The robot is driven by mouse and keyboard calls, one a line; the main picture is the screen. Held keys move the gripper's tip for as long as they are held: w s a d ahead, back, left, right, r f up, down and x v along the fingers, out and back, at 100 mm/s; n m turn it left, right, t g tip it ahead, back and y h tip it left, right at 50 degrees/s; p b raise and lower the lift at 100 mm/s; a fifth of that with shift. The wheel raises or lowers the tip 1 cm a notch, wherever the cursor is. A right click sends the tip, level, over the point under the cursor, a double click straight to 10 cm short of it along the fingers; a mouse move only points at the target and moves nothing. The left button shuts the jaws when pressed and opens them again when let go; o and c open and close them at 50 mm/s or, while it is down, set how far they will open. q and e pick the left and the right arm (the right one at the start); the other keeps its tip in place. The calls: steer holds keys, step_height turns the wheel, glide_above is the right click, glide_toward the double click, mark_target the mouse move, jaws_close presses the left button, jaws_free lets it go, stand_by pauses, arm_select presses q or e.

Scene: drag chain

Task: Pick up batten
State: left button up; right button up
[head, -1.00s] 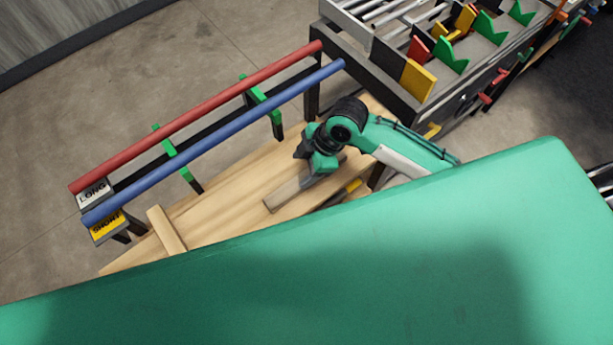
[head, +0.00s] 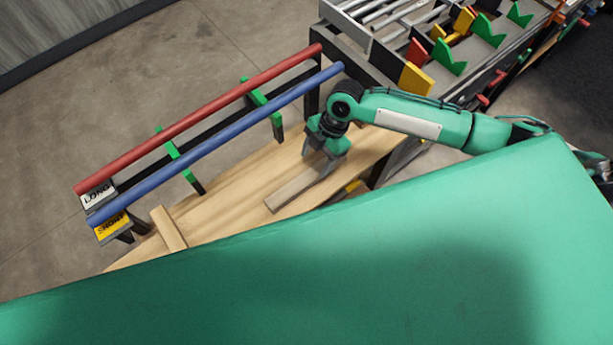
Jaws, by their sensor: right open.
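A grey-brown batten (head: 291,191) lies flat on the pale wooden tabletop (head: 232,191), its right end by my right gripper. A second, lighter wooden bar (head: 168,230) lies across the left part of the tabletop. My right gripper (head: 320,166) is open and points down at the right end of the grey-brown batten. Its fingers overlap that end in the picture; I cannot tell whether they touch it. My left gripper is not in view.
A red bar (head: 200,119) and a blue bar (head: 216,140) run along a rack behind the tabletop, with LONG and SHORT labels (head: 110,226) at the left. A rack with coloured brackets (head: 416,78) stands at the upper right. My green body covers the foreground.

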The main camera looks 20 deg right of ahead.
mark_target(307, 177)
steer(key=shift+x, duration=0.75)
steer(key=p+x, duration=0.2)
steer(key=x, duration=0.2)
steer(key=shift+s+a+f+p, duration=0.2)
steer(key=shift+f+p, duration=0.05)
steer(key=shift+p, duration=0.1)
steer(key=shift+f, duration=0.35)
steer(key=shift+c, duration=0.2)
steer(key=c, duration=1.1)
